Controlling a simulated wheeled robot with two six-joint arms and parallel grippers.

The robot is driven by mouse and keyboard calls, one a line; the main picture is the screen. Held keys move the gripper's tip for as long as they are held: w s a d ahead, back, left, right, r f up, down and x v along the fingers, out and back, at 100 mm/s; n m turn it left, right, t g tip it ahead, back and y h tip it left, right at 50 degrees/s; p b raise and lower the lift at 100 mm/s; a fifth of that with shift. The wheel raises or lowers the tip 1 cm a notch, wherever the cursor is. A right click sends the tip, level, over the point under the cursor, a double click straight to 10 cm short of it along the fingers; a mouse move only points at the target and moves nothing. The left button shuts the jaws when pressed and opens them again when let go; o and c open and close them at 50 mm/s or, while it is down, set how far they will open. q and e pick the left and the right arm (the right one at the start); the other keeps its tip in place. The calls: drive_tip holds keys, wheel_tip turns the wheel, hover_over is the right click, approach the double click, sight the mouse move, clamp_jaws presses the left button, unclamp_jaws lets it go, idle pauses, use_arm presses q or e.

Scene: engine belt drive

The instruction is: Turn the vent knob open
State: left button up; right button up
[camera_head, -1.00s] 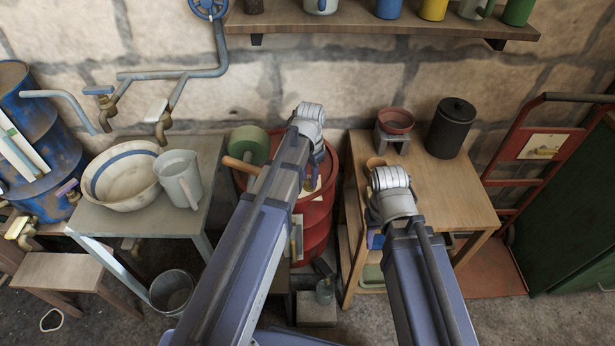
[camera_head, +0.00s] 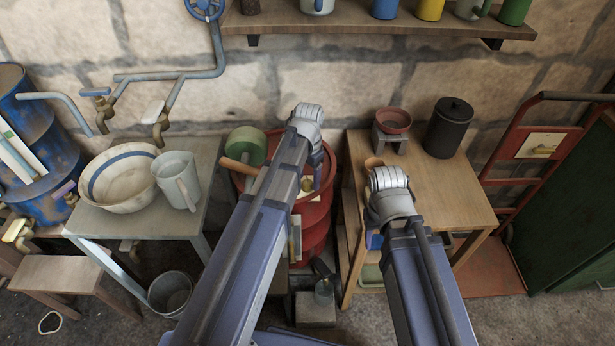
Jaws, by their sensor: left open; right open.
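A red drum (camera_head: 322,205) stands against the wall between two tables. A small brass fitting (camera_head: 307,185) shows on its top beside my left arm; it may be the vent knob, but too little shows to tell its setting. My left gripper (camera_head: 317,152) is over the drum's top, mostly hidden under its own wrist, and is open. I cannot tell whether it touches the fitting. My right gripper (camera_head: 377,213) is open, near the left edge of the wooden table, its fingers mostly hidden by the wrist. No held object shows in either.
A green reel with a wooden handle (camera_head: 246,147) is at the drum's left. A grey table (camera_head: 130,220) carries a bowl (camera_head: 120,180) and pitcher (camera_head: 178,178). The wooden table (camera_head: 445,190) holds a black canister (camera_head: 449,128). A shelf (camera_head: 380,24) runs above.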

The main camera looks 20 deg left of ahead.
sight(308, 183)
use_arm(q)
wheel_tip(308, 183, up, 9)
drive_tip(key=p, duration=0.9)
drive_tip(key=shift+r, duration=0.15)
drive_tip(key=s+d+n+y, duration=0.1)
drive_tip(key=s+d+n, duration=0.1)
drive_tip(key=s+d, duration=0.8)
drive_tip(key=s, duration=0.4)
drive_tip(key=shift+s, duration=0.2)
